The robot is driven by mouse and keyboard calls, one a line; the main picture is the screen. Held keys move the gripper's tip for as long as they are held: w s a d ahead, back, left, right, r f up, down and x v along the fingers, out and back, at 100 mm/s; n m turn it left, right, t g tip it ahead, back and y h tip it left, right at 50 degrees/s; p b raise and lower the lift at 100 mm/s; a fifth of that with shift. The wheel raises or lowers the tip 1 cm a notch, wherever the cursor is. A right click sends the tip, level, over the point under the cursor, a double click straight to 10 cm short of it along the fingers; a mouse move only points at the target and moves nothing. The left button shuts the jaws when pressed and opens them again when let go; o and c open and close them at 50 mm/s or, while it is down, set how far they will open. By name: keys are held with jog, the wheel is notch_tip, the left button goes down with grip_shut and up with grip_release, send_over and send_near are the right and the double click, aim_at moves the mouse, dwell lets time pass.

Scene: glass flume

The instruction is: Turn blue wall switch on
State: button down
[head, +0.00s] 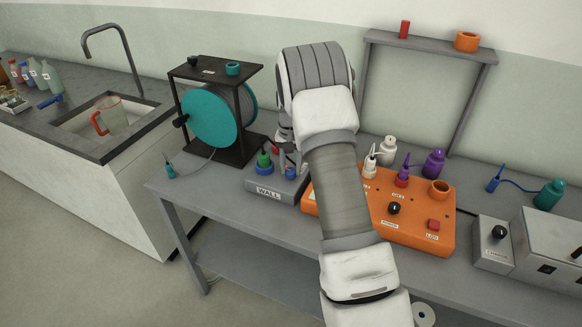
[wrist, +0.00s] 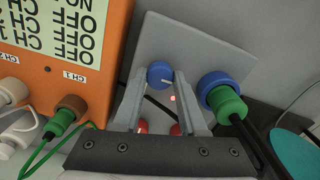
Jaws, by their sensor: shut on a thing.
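The blue wall switch (wrist: 159,73) is a round blue knob with a white pointer line on the grey panel of the wall box. My gripper (wrist: 161,85) is shut on this knob, with one finger on each side of it in the wrist view. In the head view the knob (head: 291,173) shows on the grey box labelled WALL (head: 268,193), partly behind my gripper (head: 291,158). A small red light (wrist: 172,98) shows on the panel between the fingers.
A blue socket with a green plug (wrist: 225,98) sits close beside the right finger. Red sockets (wrist: 143,127) lie below the knob. The orange unit (head: 420,225) stands close to the right of the box. The cable reel (head: 208,117) stands behind to the left.

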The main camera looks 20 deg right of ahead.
aim_at(291, 171)
dwell(0.3)
jog(key=shift+c, duration=2.3)
grip_release()
jog(key=shift+r, duration=0.1)
notch_tip(291, 171, up, 17)
jog(key=p, duration=0.1)
jog(key=shift+r, duration=0.15)
